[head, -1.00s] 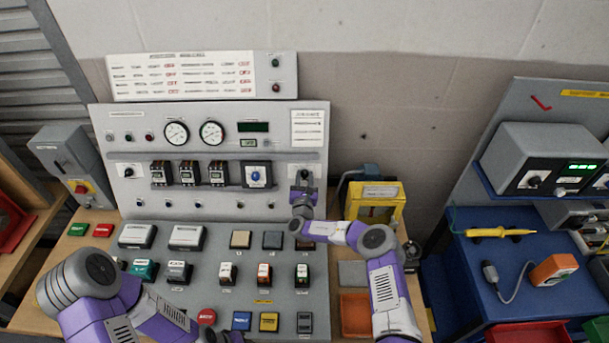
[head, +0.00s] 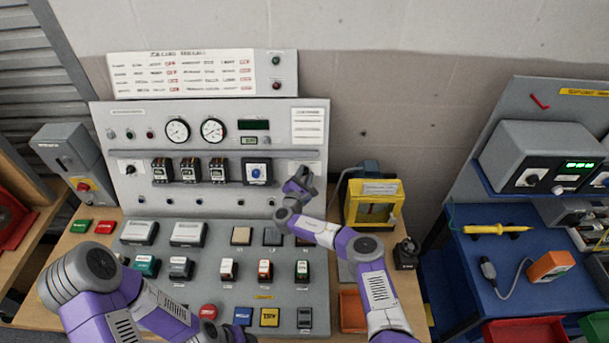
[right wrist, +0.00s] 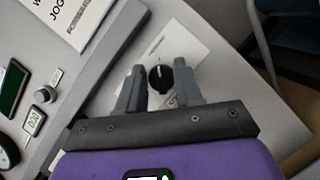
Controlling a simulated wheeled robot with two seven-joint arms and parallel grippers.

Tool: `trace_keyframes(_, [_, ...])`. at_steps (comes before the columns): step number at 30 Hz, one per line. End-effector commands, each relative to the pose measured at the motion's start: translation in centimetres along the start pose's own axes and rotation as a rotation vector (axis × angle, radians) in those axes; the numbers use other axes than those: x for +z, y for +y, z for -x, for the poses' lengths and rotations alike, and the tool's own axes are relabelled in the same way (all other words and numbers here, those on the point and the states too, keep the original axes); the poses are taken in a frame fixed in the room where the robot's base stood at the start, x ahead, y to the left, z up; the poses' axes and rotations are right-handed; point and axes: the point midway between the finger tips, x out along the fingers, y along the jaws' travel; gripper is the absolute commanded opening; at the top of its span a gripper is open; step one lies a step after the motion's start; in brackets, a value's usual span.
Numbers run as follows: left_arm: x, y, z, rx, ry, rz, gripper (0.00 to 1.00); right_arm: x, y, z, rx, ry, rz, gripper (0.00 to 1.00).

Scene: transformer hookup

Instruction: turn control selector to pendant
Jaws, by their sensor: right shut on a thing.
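The control selector is a black rotary knob (right wrist: 160,78) on a white label plate, seen in the right wrist view with a pale pointer mark on its face. My right gripper (right wrist: 160,90) has one finger on each side of the knob and is shut on it. In the head view my right gripper (head: 301,178) is at the right end of the upright panel (head: 220,140), tilted, and hides the knob. The plate's lettering is too small to read.
A sloping desk with several push buttons and switches (head: 228,268) lies below the panel. A yellow box (head: 374,203) stands close to the right of my right gripper. A blue bench (head: 500,260) with tools is farther right. The wall above is clear.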

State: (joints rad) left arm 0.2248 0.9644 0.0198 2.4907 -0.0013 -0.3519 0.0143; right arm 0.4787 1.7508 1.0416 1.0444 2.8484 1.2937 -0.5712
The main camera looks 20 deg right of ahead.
Motion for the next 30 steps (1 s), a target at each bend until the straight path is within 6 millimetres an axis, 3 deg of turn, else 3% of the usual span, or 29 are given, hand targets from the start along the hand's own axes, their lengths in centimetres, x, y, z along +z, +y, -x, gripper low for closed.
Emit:
trace_keyframes(13, [0.00, 0.00, 0.01, 0.000, 0.000, 0.000, 0.43, -0.09, -0.12, 0.03, -0.007, 0.001, -0.009, 0.04])
trace_keyframes(14, [0.00, 0.00, 0.01, 0.000, 0.000, 0.000, 0.43, -0.09, -0.11, 0.03, -0.007, 0.001, -0.009, 0.38])
trace_keyframes(18, [0.00, 0.00, 0.01, 0.000, 0.000, 0.000, 0.43, -0.07, -0.08, 0.02, -0.006, 0.001, -0.009, 0.59])
trace_keyframes(30, [0.00, 0.03, 0.09, 0.000, 0.000, 0.000, 0.43, -0.07, 0.04, 0.54, -0.003, 0.003, -0.008, 0.60])
